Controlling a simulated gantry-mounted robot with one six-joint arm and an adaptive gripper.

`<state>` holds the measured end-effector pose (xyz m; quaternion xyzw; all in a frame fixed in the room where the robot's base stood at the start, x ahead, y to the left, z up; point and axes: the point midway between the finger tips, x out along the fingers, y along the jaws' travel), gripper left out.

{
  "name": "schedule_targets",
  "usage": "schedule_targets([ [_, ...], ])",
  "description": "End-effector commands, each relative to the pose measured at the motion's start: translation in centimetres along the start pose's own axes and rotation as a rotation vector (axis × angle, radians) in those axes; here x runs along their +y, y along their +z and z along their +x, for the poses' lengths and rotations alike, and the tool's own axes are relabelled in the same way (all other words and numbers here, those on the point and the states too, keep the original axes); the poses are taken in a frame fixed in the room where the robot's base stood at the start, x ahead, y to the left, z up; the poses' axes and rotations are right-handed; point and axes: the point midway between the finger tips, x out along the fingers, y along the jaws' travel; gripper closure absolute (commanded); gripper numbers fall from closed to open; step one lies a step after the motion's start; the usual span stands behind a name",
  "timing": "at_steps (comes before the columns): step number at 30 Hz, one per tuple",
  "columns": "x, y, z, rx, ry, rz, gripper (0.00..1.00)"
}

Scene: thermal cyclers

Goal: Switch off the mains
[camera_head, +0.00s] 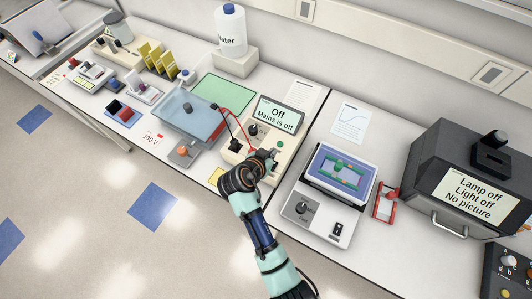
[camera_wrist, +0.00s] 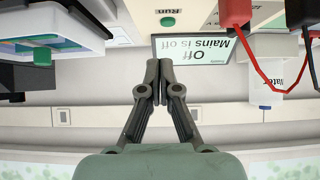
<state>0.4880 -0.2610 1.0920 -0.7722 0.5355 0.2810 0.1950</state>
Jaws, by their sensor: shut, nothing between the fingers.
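The power supply (camera_head: 236,150) is a cream box on the left bench, with a tilted display (camera_head: 279,114) reading "Off, Mains is off". The display also shows upside down in the wrist view (camera_wrist: 195,50). A green button (camera_wrist: 168,21) marked "Run" is on the box. My gripper (camera_head: 272,154) is over the box's near right part, and its fingers hide some of the panel. In the wrist view my gripper (camera_wrist: 159,64) is shut and empty, fingertips together just below the display in the picture. I cannot pick out the mains switch; it may be hidden.
Red and black leads run from the box to a blue gel tank (camera_head: 187,112) on its left. A dark cabinet (camera_head: 450,170) is farther right.

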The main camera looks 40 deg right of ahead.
Motion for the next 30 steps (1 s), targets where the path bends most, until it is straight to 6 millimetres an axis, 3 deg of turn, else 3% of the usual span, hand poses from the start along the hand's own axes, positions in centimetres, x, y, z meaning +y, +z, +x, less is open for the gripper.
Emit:
schedule_targets([
  [3,-0.1,-0.5,-2.6,0.002,-0.003,0.000,1.00],
  [9,0.0,-1.1,-5.3,0.001,-0.001,0.000,1.00],
  [30,-0.1,-1.4,-6.2,-0.001,-0.008,-0.004,1.00],
])
